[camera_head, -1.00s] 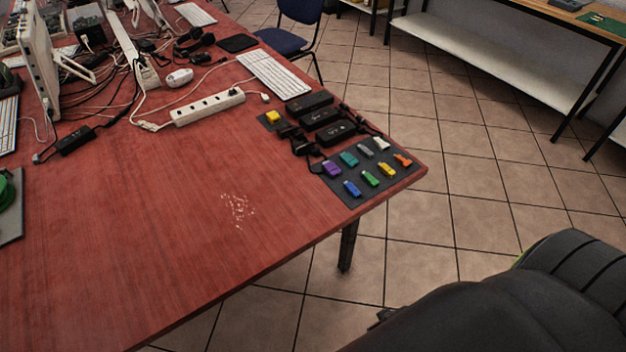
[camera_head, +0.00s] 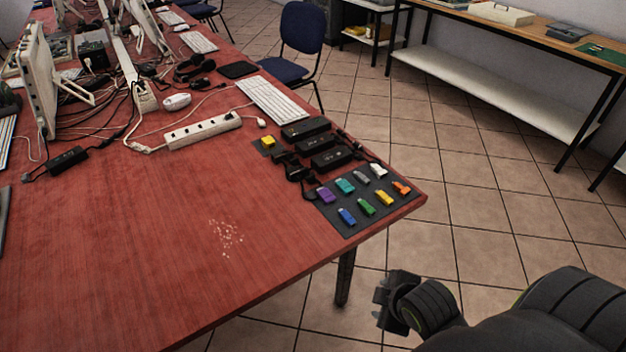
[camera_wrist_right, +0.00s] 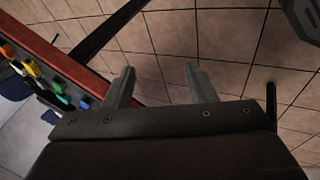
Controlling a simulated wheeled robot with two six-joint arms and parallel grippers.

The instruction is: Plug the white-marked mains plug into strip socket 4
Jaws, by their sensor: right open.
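The white power strip (camera_head: 203,131) lies on the red table with a row of sockets facing up. Several black adapters (camera_head: 325,146) lie to its right near the table edge, with dark cables and plugs by them. I cannot make out a white mark on any plug. My right gripper (camera_head: 384,304) is beyond the table's right edge, over the floor. In the right wrist view its two fingers (camera_wrist_right: 160,86) are apart with nothing between them. My left gripper is not in view.
A dark mat (camera_head: 352,222) with several coloured USB sticks lies at the table's near right corner. A white keyboard (camera_head: 272,101) lies behind the strip. Crumbs (camera_head: 227,238) lie on the otherwise clear front of the table (camera_head: 130,255). A blue chair (camera_head: 302,40) stands behind.

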